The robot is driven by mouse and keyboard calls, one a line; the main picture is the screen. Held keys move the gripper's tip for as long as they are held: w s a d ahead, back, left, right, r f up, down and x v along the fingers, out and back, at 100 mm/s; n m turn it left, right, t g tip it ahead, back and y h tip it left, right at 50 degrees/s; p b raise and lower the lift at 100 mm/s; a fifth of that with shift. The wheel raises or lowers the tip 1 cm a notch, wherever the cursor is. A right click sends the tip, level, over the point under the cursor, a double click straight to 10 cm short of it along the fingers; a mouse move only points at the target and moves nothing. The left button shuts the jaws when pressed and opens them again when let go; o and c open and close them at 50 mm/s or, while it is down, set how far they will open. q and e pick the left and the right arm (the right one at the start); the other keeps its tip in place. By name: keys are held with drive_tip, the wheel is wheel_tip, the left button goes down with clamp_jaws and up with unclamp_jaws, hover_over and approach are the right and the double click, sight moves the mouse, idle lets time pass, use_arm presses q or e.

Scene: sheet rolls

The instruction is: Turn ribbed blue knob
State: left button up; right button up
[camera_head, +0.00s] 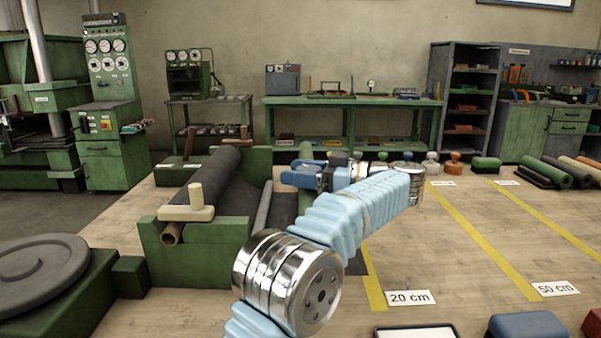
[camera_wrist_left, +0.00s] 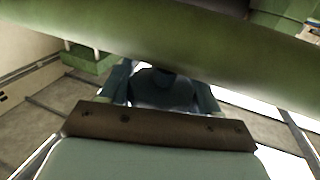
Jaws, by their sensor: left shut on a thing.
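My left gripper (camera_head: 310,178) is at the right end of the green roller machine (camera_head: 195,245), with its arm reaching in from the bottom middle of the head view. In the left wrist view, its two blue fingers (camera_wrist_left: 160,92) stand on either side of a dark blue rounded thing, which looks like the ribbed blue knob (camera_wrist_left: 163,85). The gripper is shut on it. Ribs and any turn of the knob are too dark to make out. In the head view the gripper and arm hide the knob. My right gripper is not in view.
A green bar (camera_wrist_left: 190,45) crosses close in front of the left wrist camera. A dark roll (camera_head: 212,190) lies in the machine. Several stamp-like knobs, one orange (camera_head: 453,162), stand behind my arm. Yellow tape lines (camera_head: 480,240) and rolls (camera_head: 560,172) lie on the right.

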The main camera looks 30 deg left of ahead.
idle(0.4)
use_arm(q)
drive_tip(key=o, duration=1)
drive_tip(key=shift+c, duration=0.2)
